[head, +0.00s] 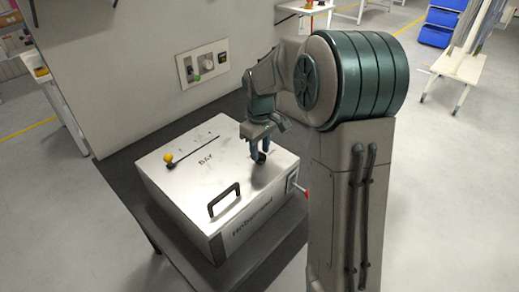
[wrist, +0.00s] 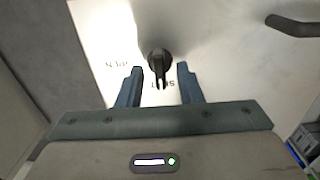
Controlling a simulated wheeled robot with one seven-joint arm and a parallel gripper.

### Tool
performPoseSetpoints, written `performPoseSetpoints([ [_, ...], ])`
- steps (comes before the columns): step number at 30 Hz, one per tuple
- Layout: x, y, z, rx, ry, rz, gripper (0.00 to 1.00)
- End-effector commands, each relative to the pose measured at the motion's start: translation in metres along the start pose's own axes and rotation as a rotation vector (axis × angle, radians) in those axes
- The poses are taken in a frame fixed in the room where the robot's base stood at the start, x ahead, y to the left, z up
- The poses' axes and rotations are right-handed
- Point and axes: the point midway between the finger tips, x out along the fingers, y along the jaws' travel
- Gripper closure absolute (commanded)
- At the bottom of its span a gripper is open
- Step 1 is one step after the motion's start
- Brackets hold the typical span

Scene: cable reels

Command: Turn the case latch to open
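The case (head: 190,190) is a pale metal box on a dark bench, its lid closed. The case latch (wrist: 159,60) is a small black knob with a bar on the lid; it also shows in the head view (head: 262,157), partly hidden by my gripper. In the wrist view the bar points down toward lettering that seems to read SHUT, partly covered by it; OPEN lettering lies to the left. My gripper (head: 258,151) is over the lid at the latch. In the wrist view its two fingers (wrist: 160,76) are open, one either side of the bar, with gaps visible.
A black carry handle (head: 224,199) stands up near the lid's front edge. A yellow-knobbed slider (head: 168,158) is on the lid's left part. A red-tipped lever (head: 300,189) sticks out at the case's right side. A grey panel with controls (head: 203,64) stands behind.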

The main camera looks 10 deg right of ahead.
Motion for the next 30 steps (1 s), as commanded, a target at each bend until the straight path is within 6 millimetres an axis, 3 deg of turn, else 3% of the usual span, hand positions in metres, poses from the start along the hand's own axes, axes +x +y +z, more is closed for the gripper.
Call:
performPoseSetpoints([
  [12, 0.0092, 0.0003, 0.0005, 0.001, 0.0, 0.0, 0.67],
  [15, 0.009, 0.0002, 0.0004, 0.001, 0.0, 0.0, 0.95],
  [16, 0.009, 0.0001, 0.0003, 0.001, 0.0, 0.0, 1.0],
  [30, 0.0091, -0.0003, -0.0001, 0.067, 0.0, 0.0, 1.0],
])
